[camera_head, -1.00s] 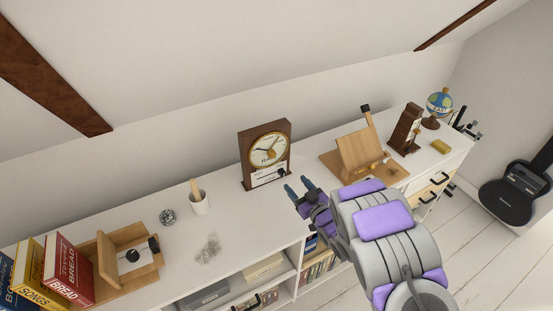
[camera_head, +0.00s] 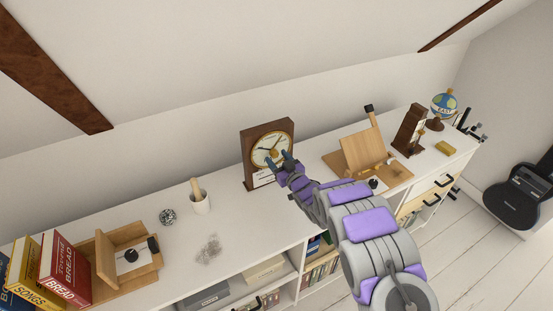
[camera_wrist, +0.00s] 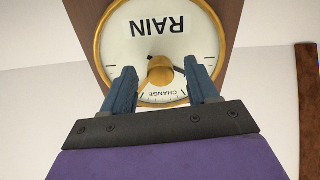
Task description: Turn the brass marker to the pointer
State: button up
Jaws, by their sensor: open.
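A brown wooden barometer (camera_head: 247,150) stands upright on the white shelf top against the wall. Its cream dial (camera_head: 268,141) has a brass rim. In the wrist view the dial (camera_wrist: 197,42) appears upside down, reading RAIN and CHANGE. A round brass piece (camera_wrist: 160,70) sits at the dial's centre, and a thin dark hand (camera_wrist: 180,71) shows to its right. My gripper (camera_head: 279,160) is in front of the lower dial. In the wrist view my open gripper (camera_wrist: 160,66) has one finger either side of the brass piece, with gaps visible.
A wooden stand (camera_head: 364,150) and a dark upright case (camera_head: 409,130) are to the right. A mortar with pestle (camera_head: 200,203), a wire ball (camera_head: 168,216) and books (camera_head: 66,269) are to the left. White shelf top is clear between the mortar and barometer.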

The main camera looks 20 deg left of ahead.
jog(key=shift+w+a+r, duration=0.1)
jog(key=shift+w+a, duration=0.3)
jog(key=shift+a, duration=0.05)
grip_shut()
dwell(0.4)
